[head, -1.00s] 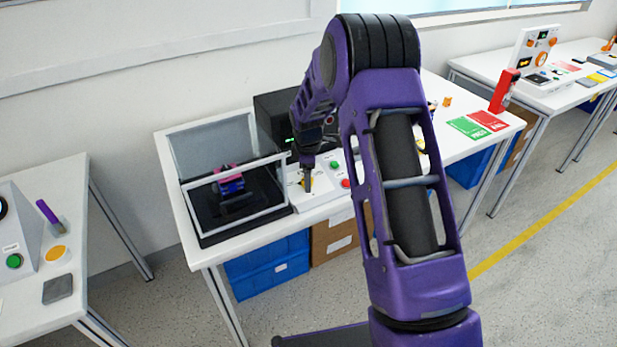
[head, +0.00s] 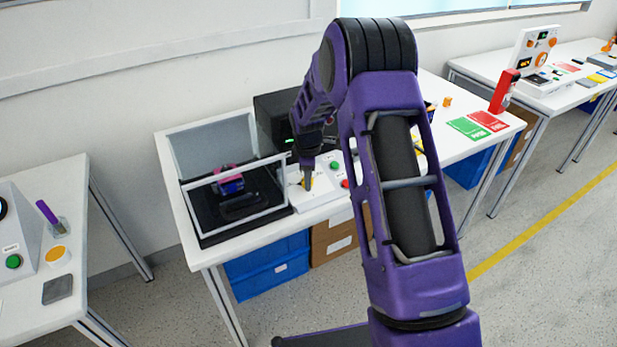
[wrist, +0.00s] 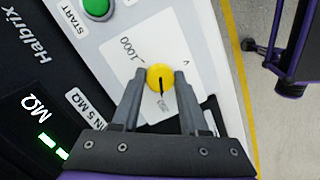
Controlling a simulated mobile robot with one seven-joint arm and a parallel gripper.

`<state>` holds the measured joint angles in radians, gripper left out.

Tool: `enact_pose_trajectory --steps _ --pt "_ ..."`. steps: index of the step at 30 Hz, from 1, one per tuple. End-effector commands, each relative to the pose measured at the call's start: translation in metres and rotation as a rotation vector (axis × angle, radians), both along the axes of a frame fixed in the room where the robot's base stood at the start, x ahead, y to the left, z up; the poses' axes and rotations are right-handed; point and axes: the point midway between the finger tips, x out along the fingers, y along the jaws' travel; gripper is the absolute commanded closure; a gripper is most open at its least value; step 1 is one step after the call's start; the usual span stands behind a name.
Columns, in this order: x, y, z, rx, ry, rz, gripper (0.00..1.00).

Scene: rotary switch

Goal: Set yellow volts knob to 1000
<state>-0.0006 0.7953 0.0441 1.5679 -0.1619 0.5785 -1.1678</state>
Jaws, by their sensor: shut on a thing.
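The yellow volts knob (wrist: 161,76) is on a white panel in the wrist view. My gripper (wrist: 158,84) has one finger on each side of it and is shut on it. A black pointer line on the knob runs from its middle toward the bottom of the picture. The printed 1000 mark (wrist: 130,48) is to the upper left of the knob, away from the pointer. A small mark below the knob is too blurred to read. In the head view my gripper (head: 307,184) is down at the white panel (head: 328,190), and the knob is mostly hidden.
A green START button (wrist: 97,7) is close to the knob on the panel. A dark Halbrix unit (wrist: 30,75) with a green display stands beside it. A clear-lidded black box (head: 215,222) is left of the panel on the white table.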

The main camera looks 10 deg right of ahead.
Motion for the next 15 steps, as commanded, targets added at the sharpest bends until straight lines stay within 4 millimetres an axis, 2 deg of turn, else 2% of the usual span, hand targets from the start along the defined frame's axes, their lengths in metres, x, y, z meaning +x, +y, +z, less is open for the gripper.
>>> enact_pose_trajectory --steps 8,15 --pt "0.0002 -0.0003 -0.0003 0.024 0.007 -0.076 1.0" --pt "0.0003 -0.0003 -0.0005 0.077 0.025 -0.245 1.0"
